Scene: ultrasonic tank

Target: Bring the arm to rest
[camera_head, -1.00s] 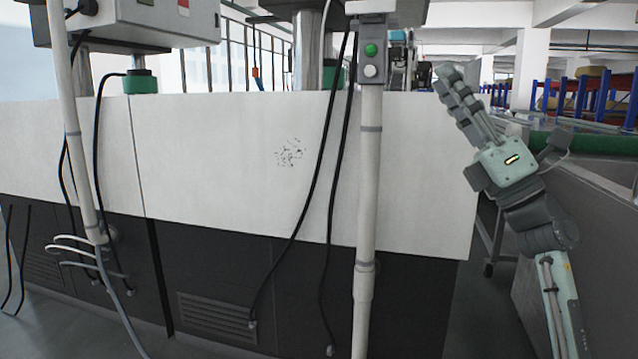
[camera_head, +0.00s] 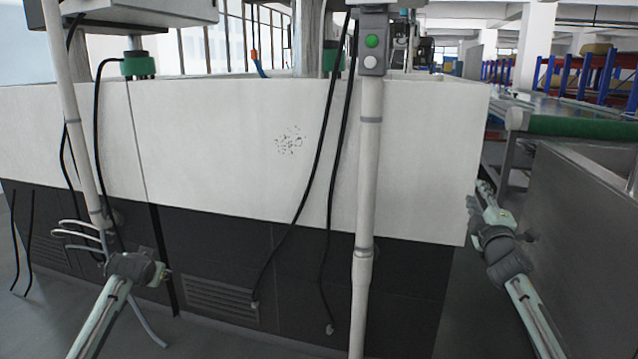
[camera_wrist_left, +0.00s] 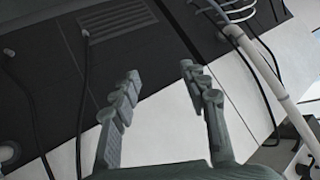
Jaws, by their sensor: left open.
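My left arm (camera_head: 108,312) comes in at the lower left of the head view, low before the dark base of the tank. Its gripper does not show clearly there. In the left wrist view my left gripper (camera_wrist_left: 159,76) is open, its two grey fingers spread apart with nothing between them. My right arm (camera_head: 530,312) comes in at the lower right of the head view. My right gripper (camera_head: 484,194) points up and away, beside the tank's right end. It shows small and nearly end-on, so whether its fingers are open is unclear. I see nothing held in it.
The white tank wall (camera_head: 230,150) and its dark base (camera_head: 400,290) fill the middle. A white pole (camera_head: 368,180) with a button box (camera_head: 372,50) stands in front, with black cables hanging. A second pole (camera_head: 78,140) stands left. A metal cabinet (camera_head: 590,220) stands close to my right arm.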

